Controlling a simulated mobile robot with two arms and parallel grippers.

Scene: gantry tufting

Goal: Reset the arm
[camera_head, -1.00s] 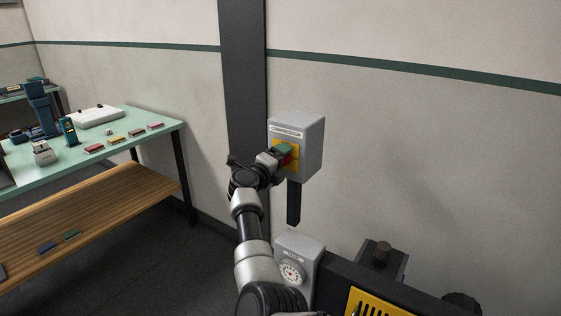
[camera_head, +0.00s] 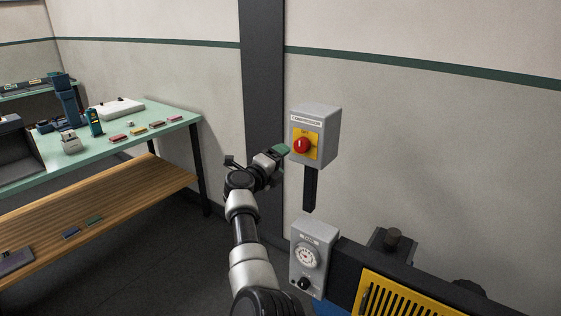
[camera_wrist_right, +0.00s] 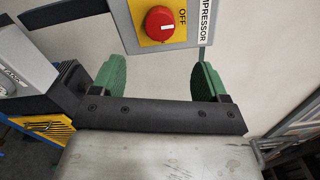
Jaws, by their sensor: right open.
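My right arm reaches up from the bottom of the head view. Its gripper (camera_head: 280,151) is just left of the grey compressor switch box (camera_head: 322,135). The box has a yellow plate and a red rotary knob (camera_head: 302,146), which is uncovered. In the right wrist view the green fingers of the gripper (camera_wrist_right: 160,82) are wide apart with nothing between them. The red knob (camera_wrist_right: 159,24) and the yellow plate marked OFF lie beyond the fingertips, apart from them. My left gripper is in neither view.
A dial box (camera_head: 314,258) with a gauge and black knob stands below the switch box. A yellow slotted panel (camera_head: 395,300) is at bottom right. A green-topped workbench (camera_head: 160,120) with small tools and a wooden lower shelf (camera_head: 120,200) stands left. Bare wall lies right.

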